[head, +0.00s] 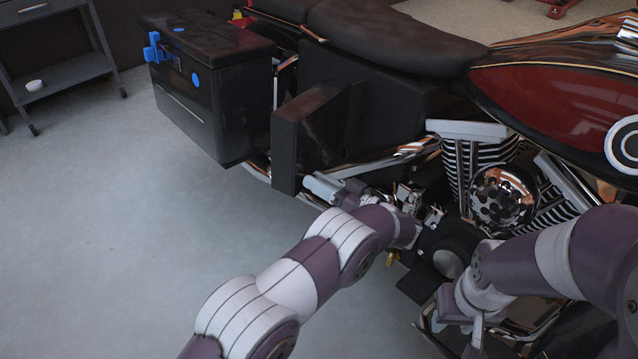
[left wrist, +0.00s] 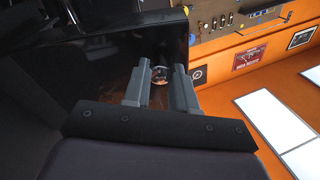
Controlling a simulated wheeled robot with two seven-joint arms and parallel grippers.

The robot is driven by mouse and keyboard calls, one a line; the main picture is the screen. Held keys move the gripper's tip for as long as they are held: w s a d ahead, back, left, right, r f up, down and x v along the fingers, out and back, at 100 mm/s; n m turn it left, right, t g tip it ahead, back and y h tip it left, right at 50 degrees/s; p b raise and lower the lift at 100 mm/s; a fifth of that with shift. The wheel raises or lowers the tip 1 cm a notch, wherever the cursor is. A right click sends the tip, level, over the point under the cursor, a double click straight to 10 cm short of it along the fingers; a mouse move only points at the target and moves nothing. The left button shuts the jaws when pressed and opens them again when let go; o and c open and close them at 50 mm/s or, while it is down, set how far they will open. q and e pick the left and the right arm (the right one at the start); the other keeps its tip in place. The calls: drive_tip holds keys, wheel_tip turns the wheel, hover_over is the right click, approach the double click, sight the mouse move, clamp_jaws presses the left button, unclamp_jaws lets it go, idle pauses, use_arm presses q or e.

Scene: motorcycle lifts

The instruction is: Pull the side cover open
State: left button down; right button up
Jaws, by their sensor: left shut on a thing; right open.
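The side cover (head: 292,148) is a dark, boxy panel on the motorcycle's flank, below the seat and behind the engine. It stands out from the bike at an angle, with a dark recess beside it. My left gripper (head: 318,185) is at the cover's lower right edge, shut on it. In the left wrist view its two grey fingers (left wrist: 160,88) stand close together beside a dark, glossy surface; the exact contact is hard to see. My right gripper (head: 462,312) is open and empty, low in front of the engine.
A black saddlebag (head: 215,110) with blue parts is left of the cover. The seat (head: 390,35), red tank (head: 560,95) and chrome engine (head: 500,190) lie above and right. A grey cart (head: 65,70) stands far left. The floor (head: 110,220) at left is clear.

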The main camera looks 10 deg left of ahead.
use_arm(q)
drive_tip(key=shift+r, duration=0.1)
drive_tip(key=c, duration=0.9)
unclamp_jaws()
drive_tip(key=b+v, duration=0.4)
drive_tip(key=v, duration=0.8)
drive_tip(key=shift+d+b, duration=0.3)
drive_tip(key=shift+b, duration=0.05)
drive_tip(key=shift+s+d, duration=0.1)
